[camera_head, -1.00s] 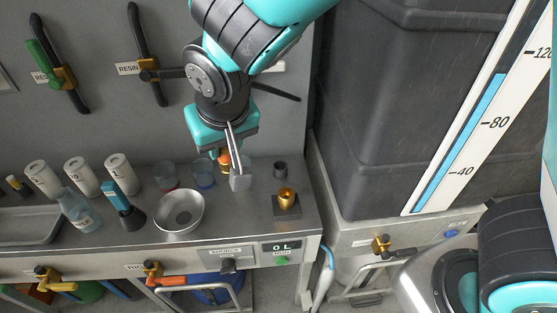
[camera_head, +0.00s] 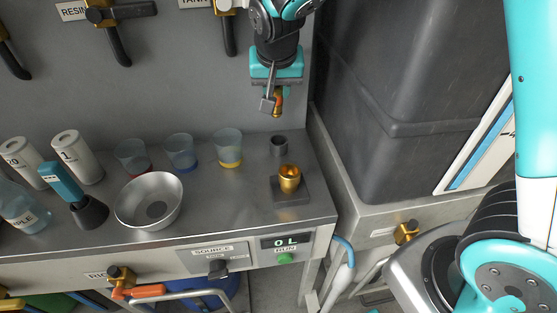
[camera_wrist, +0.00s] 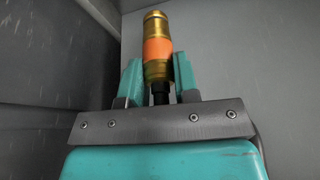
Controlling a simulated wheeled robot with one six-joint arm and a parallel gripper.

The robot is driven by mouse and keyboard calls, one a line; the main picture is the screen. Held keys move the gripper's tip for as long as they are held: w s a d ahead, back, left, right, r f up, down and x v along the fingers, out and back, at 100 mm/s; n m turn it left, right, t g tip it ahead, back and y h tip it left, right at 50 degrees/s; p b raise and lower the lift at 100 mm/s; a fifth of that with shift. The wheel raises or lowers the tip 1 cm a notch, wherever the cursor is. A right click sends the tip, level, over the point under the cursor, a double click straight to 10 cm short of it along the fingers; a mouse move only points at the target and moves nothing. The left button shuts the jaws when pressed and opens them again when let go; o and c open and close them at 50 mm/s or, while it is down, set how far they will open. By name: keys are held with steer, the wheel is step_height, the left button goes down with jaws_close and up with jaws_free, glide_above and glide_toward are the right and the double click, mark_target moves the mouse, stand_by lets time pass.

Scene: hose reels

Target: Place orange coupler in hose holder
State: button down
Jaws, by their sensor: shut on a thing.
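My gripper (camera_head: 272,95) is shut on the orange coupler (camera_head: 279,102), a brass fitting with an orange band, and holds it in the air above the back right of the bench. In the wrist view the coupler (camera_wrist: 157,48) stands between the two teal fingers, with a short black piece below it. A small dark grey cylinder (camera_head: 279,146) stands on the bench below the gripper. In front of it, a brass cup (camera_head: 289,178) sits on a dark square block (camera_head: 291,194). I cannot tell for sure which of these is the hose holder. The coupler is apart from both.
Several cups, the nearest with yellow contents (camera_head: 229,148), stand left of the cylinder. A metal bowl (camera_head: 149,200) is further left. A big dark tank (camera_head: 425,90) rises close on the right. The grey back wall (camera_head: 170,75) carries hoses with brass fittings.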

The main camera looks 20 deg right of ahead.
mark_target(279, 107)
steer(key=f, duration=0.5)
steer(key=shift+d+f, duration=0.3)
steer(key=shift+f, duration=0.1)
steer(key=shift+w+f+b, duration=0.1)
steer(key=shift+f+b, duration=0.25)
steer(key=shift+f, duration=1.9)
steer(key=shift+f, duration=0.15)
steer(key=c, duration=0.9)
jaws_free()
steer(key=shift+o, duration=0.2)
